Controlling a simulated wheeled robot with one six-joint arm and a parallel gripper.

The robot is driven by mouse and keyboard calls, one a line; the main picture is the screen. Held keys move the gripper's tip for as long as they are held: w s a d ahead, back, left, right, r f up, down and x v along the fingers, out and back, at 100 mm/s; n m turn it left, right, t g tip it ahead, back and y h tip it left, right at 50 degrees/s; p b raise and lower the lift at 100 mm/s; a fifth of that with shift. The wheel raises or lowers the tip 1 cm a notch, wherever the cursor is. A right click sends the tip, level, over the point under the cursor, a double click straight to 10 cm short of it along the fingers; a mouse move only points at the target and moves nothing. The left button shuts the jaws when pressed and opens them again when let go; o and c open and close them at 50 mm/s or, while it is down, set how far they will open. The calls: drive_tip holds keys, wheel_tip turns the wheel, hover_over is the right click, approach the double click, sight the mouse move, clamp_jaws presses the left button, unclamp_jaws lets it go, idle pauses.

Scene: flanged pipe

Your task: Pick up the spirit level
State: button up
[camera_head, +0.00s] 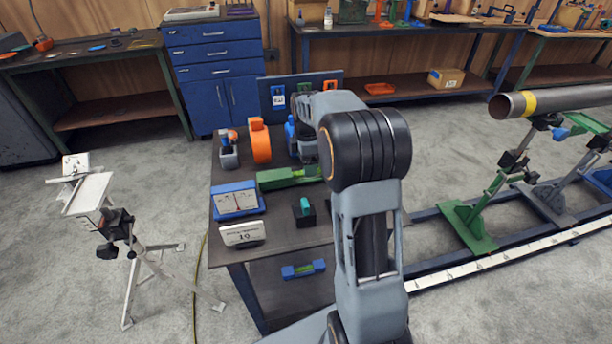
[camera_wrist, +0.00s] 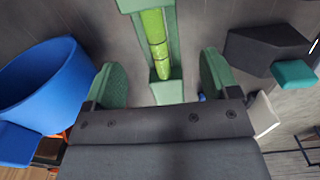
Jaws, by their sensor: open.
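A green spirit level (camera_head: 280,178) lies on the dark table top, partly hidden by my arm in the head view. In the wrist view the spirit level (camera_wrist: 168,88) runs from the top edge toward the gripper, with a bright yellow-green vial along its middle. My gripper (camera_wrist: 159,66) is open, with one green-padded finger on each side of the level. Gaps show between the fingers and the level. The gripper's tips cannot be made out in the head view.
A teal piece on a dark block (camera_head: 305,212) stands in front of the level. A blue case (camera_head: 237,200), a number card (camera_head: 242,234) and an orange ring-shaped item (camera_head: 260,140) stand nearby. In the wrist view a blue rounded container (camera_wrist: 45,85) is close left of the gripper.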

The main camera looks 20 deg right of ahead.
drive_tip(key=shift+f, duration=3.1)
drive_tip(key=c, duration=1.2)
drive_tip(key=shift+w+r, duration=0.1)
drive_tip(key=shift+c, duration=0.5)
